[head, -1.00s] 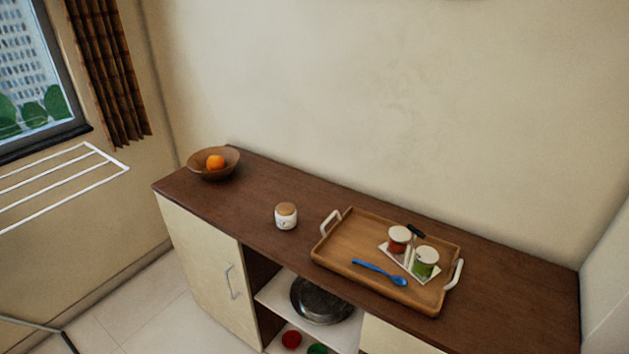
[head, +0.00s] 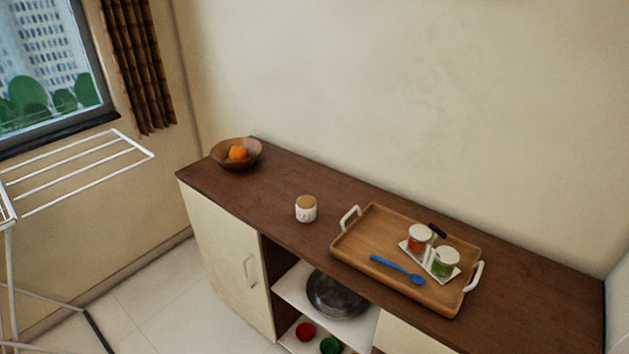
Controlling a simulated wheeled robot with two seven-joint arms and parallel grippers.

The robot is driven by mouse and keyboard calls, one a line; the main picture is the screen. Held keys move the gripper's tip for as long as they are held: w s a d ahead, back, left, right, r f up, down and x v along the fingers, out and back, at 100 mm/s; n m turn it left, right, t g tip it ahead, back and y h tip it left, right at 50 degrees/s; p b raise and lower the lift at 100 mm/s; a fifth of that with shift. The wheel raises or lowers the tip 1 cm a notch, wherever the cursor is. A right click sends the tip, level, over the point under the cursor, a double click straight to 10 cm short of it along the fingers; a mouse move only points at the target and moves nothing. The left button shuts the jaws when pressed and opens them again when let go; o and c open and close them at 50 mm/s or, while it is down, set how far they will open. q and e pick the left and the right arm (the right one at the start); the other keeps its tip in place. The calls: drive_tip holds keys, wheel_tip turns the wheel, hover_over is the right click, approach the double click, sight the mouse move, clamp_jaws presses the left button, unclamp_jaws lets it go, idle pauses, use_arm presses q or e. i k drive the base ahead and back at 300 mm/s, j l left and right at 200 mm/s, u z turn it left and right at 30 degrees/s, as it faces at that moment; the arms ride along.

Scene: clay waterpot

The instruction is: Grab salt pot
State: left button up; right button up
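A small white pot (head: 306,212) with a tan lid stands upright on the dark brown cabinet top, left of the wooden tray; it looks like the salt pot. Dark marks show on its front but are too small to read. Nothing touches it. Neither of my grippers shows in the head view.
The wooden tray (head: 375,222) with white handles holds two lidded jars (head: 418,238) on a white caddy and a blue spoon (head: 397,269). A bowl (head: 222,160) with an orange stands at the far left. A white drying rack (head: 75,165) stands at left.

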sight(305, 206)
drive_tip(key=i+j+z, duration=0.1)
drive_tip(key=j, duration=0.2)
drive_tip(key=i+j, duration=0.2)
drive_tip(key=i+j+z, duration=0.15)
drive_tip(key=j, duration=0.25)
drive_tip(key=i+j+z, duration=0.1)
drive_tip(key=j, duration=0.25)
drive_tip(key=i+j+z, duration=0.1)
drive_tip(key=j, duration=0.25)
